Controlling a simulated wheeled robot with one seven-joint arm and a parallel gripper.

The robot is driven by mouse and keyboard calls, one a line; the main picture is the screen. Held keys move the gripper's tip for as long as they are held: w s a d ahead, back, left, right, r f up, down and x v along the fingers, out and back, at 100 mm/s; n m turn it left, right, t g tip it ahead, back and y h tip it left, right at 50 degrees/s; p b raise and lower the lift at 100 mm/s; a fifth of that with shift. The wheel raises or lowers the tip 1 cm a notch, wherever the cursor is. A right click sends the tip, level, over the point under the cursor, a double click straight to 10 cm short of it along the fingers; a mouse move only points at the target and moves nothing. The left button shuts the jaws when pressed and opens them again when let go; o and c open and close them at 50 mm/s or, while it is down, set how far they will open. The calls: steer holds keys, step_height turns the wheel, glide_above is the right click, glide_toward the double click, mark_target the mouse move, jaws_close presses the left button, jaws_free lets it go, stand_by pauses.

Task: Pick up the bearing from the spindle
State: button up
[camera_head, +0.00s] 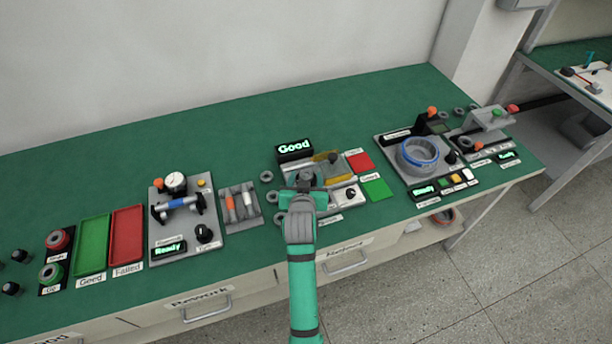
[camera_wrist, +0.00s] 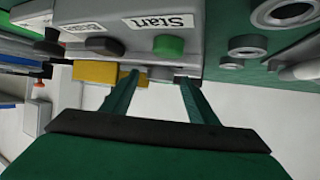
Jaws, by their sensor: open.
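My gripper (camera_head: 308,184) is over the middle station, the one with the lit "Good" display (camera_head: 294,147). In the wrist view its two green fingers (camera_wrist: 160,88) are apart. A small grey round part (camera_wrist: 160,73) shows between and beyond the fingertips; it may be the bearing on the spindle, but I cannot tell for sure. In the head view my gripper and wrist cover the spindle area. The station's yellow block (camera_head: 340,166) is just right of my gripper and shows beside the fingers in the wrist view (camera_wrist: 97,72).
Loose rings (camera_head: 266,177) lie left of the station. A red pad (camera_head: 359,162) and green pad (camera_head: 377,189) are to its right. A tool tray (camera_head: 254,212) is further left, a blue-ringed housing (camera_head: 420,152) further right. The back of the bench is clear.

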steer(key=c, duration=1.2)
